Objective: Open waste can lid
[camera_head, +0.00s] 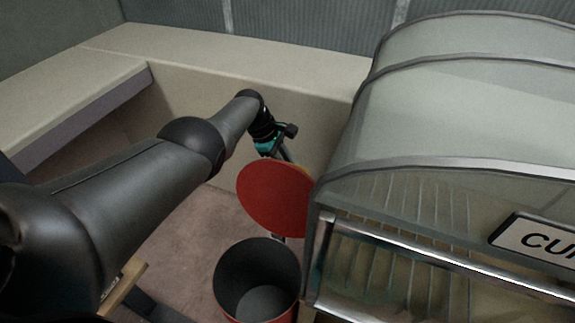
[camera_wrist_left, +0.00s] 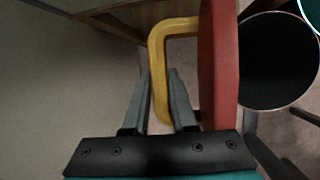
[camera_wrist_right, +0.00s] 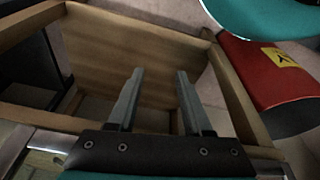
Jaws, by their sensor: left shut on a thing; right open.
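The waste can (camera_head: 228,298) is red outside and dark inside, and stands on the floor with its mouth uncovered. Its round red lid (camera_head: 272,196) is tilted up steeply behind the mouth. In the left wrist view the lid (camera_wrist_left: 219,70) shows edge-on with a yellow handle (camera_wrist_left: 157,75) on its face. My left gripper (camera_wrist_left: 163,80) is shut on the yellow handle; in the head view it is mostly hidden behind the lid. In the right wrist view the can (camera_wrist_right: 265,75) shows at the right with a yellow label. My right gripper (camera_wrist_right: 158,75) is open and empty above a wooden frame.
A glass-fronted curved cabinet (camera_head: 450,110) with a metal rail stands right beside the can and lid. A beige bench (camera_head: 220,55) runs along the back wall. A wooden frame (camera_wrist_right: 130,45) lies under my right gripper. Carpeted floor (camera_head: 190,230) is free left of the can.

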